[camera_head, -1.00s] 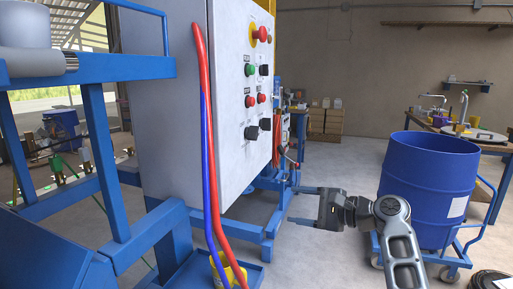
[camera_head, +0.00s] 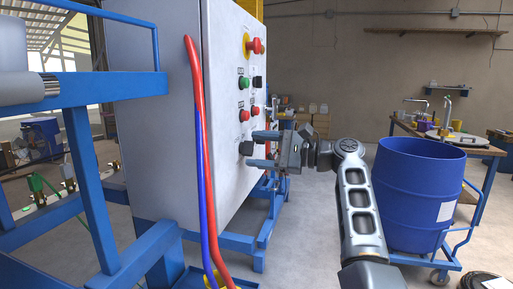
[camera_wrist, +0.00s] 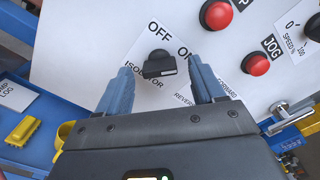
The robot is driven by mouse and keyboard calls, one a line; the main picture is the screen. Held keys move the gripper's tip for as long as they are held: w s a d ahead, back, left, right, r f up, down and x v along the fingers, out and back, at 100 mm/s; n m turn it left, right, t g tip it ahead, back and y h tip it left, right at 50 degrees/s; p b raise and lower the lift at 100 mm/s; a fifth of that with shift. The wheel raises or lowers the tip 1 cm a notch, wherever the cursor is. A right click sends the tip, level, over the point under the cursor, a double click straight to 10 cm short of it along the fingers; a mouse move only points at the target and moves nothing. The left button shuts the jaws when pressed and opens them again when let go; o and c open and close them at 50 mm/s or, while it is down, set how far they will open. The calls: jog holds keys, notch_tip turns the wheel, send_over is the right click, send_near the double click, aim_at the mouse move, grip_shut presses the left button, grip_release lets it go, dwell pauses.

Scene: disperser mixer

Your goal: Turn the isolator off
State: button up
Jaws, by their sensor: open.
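The isolator knob (camera_wrist: 160,64) is a black rotary switch on a white panel, with an "OFF" label above it, a partly hidden "ON" label to its upper right and "ISOLATOR" below. I cannot tell surely which label it points at. In the head view the knob (camera_head: 246,148) is the low black one on the panel's face. My gripper (camera_head: 262,149) is open and level with it, just at the panel. In the wrist view my gripper (camera_wrist: 161,68) has one finger on each side of the knob, with visible gaps. Contact is not visible.
Red buttons (camera_wrist: 256,64) and a green button (camera_head: 243,82) sit on the same control cabinet, with a red emergency stop (camera_head: 254,46) higher up. Red and blue hoses (camera_head: 204,150) hang at the cabinet's near edge. A blue drum (camera_head: 416,190) stands right of my arm.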

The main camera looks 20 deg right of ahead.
jog(key=shift+w+a, duration=0.3)
jog(key=shift+a, duration=0.1)
jog(key=c, duration=1.1)
jog(key=shift+o, duration=0.2)
jog(key=shift+f+n+b, duration=0.1)
jog(key=shift+n+b, duration=6.45)
jog(key=shift+n, duration=1.45)
